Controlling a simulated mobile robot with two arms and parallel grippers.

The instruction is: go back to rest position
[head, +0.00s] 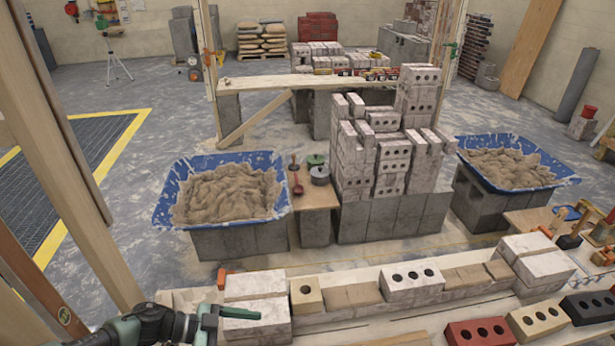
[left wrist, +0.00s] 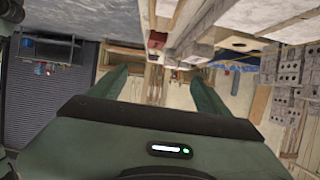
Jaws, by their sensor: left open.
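My left gripper (head: 232,312) is at the bottom left of the head view, close to the left end of the brick row. In the left wrist view its two green fingers (left wrist: 157,88) are spread apart with nothing between them. The pale bricks (head: 256,300) stacked at the left end of the row are right beside the fingers; I cannot tell whether they touch. My right gripper is not in view.
Two blue mortar tubs, left (head: 222,188) and right (head: 508,162), stand on grey blocks. A brick stack (head: 385,150) rises between them. Timber posts (head: 60,120) stand at the left. A red brick (head: 480,332) lies at the front right. Open floor (head: 170,120) lies behind the left tub.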

